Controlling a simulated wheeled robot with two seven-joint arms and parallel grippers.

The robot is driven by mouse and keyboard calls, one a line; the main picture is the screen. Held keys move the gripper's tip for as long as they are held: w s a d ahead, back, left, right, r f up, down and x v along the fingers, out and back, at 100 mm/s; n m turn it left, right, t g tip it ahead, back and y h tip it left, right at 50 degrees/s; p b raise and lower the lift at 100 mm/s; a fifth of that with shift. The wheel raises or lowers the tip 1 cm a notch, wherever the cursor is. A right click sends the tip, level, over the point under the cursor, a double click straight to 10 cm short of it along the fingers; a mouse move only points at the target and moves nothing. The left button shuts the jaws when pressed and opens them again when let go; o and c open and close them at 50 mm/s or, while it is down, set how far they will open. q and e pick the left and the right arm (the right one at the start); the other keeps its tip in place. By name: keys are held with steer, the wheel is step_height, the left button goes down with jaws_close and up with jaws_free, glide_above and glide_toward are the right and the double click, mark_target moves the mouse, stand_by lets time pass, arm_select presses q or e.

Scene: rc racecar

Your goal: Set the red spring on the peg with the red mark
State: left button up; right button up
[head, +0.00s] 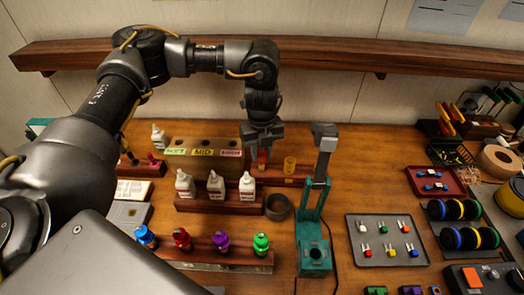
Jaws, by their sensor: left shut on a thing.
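My left gripper (262,147) points down near the back of the table, shut on the red spring (262,160). The spring is just above or at a low wooden rail (300,181), and I cannot tell whether it touches it. A yellow spring (290,165) stands beside it to the right. To the left is a wooden block (200,163) with green SOFT, yellow MID and pink-red FIRM labels (231,153) and dark round spots on top. I cannot make out pegs there. My right gripper is not in view.
White bottles (216,184) stand in a wooden rack before the block. A dark round cup (277,207) and a teal stand (313,240) with an upright arm are near the spring. Colored bottles (221,243) are in front. A gray tray (386,241) lies right.

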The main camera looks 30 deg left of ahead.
mark_target(262, 161)
arm_select(q)
steer(key=shift+f, duration=0.25)
steer(key=shift+f+b, duration=1.1)
steer(key=shift+f, duration=0.6)
steer(key=shift+f, duration=0.1)
steer(key=o, duration=1)
step_height(262, 161, up, 11)
steer(key=b, duration=0.1)
steer(key=shift+f, duration=0.1)
